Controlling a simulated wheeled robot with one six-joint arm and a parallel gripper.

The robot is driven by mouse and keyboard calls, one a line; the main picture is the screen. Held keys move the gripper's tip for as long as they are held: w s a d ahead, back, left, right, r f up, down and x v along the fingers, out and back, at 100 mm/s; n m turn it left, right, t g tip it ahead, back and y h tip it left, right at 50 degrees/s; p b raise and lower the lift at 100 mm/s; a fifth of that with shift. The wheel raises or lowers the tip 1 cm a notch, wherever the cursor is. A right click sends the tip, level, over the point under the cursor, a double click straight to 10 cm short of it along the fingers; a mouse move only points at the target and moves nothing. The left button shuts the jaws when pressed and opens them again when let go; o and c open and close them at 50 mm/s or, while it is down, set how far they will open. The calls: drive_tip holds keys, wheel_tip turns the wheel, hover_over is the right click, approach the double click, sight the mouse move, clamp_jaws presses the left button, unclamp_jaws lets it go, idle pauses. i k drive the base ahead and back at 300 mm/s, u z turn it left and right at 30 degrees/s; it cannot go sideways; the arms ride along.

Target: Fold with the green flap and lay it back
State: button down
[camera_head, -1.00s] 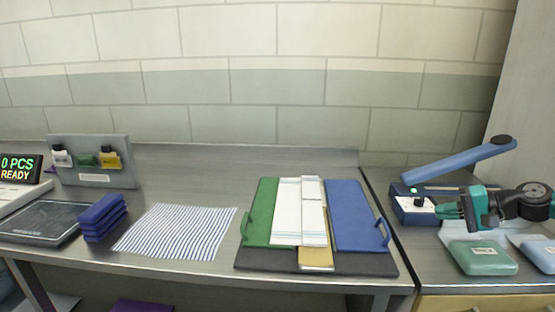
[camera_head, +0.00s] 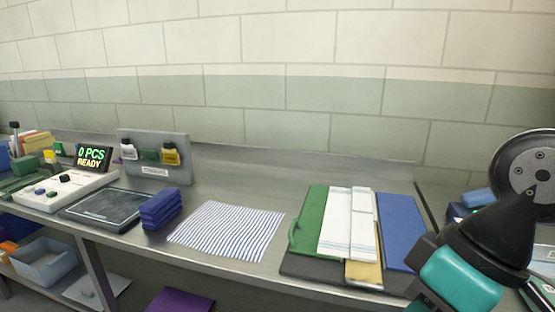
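The folding board (camera_head: 300,265) lies on the metal bench, right of centre. Its green flap (camera_head: 312,222) lies flat on the left side, with a green handle at its left edge. A white cloth with thin stripes (camera_head: 337,222) lies lengthwise on the middle, its right part folded over. The blue flap (camera_head: 398,232) lies flat on the right. A yellow panel (camera_head: 364,273) shows below the cloth. My arm crosses the lower right and hides the blue flap's handle and the board's right corner. My gripper's fingertips are not visible.
A blue-striped cloth (camera_head: 228,229) lies flat left of the board. A stack of folded blue cloths (camera_head: 161,208) stands beside a dark scale plate (camera_head: 104,208). A display (camera_head: 93,157) reads "0 PCS READY". Bare bench lies behind the board.

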sight(304, 242)
drive_tip(key=k, duration=0.6)
drive_tip(key=u, duration=0.55)
drive_tip(key=i, duration=1.45)
drive_tip(key=u, duration=0.05)
